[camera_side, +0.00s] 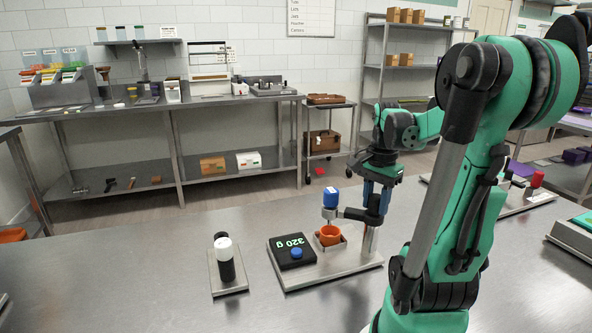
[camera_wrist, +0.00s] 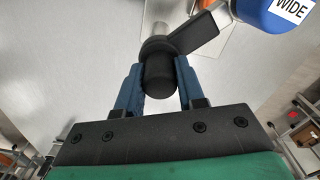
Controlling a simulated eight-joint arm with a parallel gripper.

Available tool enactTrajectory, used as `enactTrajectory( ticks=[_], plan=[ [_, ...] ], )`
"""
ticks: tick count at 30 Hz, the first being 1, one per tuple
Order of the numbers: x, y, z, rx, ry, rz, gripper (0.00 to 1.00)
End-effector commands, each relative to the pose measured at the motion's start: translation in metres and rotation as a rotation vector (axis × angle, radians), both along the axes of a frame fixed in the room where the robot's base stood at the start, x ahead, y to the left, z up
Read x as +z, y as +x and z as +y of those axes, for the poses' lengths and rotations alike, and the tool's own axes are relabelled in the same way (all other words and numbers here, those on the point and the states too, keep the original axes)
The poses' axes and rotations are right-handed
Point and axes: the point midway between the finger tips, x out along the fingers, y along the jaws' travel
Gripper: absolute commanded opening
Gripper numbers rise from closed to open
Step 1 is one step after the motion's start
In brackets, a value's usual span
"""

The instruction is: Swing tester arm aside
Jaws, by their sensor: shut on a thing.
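The tester arm (camera_side: 352,214) is a short black bar on a silver post (camera_side: 369,241). It carries a blue head (camera_side: 330,196), whose silver tip hangs above an orange cup (camera_side: 330,235). In the wrist view, the blue head, labelled WIDE (camera_wrist: 290,9), is at the top right, joined to the bar (camera_wrist: 196,33). My gripper (camera_side: 377,203) is over the post. In the wrist view, my gripper (camera_wrist: 159,90) has its blue fingers on both sides of the black knob (camera_wrist: 158,72) at the bar's pivot, shut on it.
The steel table (camera_side: 130,270) is clear further left.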

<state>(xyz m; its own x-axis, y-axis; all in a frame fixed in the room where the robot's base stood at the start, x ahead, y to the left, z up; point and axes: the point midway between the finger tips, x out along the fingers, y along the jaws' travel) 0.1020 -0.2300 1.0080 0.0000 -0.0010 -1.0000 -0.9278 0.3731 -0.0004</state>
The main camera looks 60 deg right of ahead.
Motion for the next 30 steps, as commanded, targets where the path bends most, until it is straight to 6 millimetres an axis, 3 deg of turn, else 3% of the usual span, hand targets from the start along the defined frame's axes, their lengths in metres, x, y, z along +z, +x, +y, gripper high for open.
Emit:
enactTrajectory(
  ticks=[30],
  plan=[
    [0.0002, 0.0005, 0.0004, 0.901, 0.003, 0.000, 0.00]
  ],
)
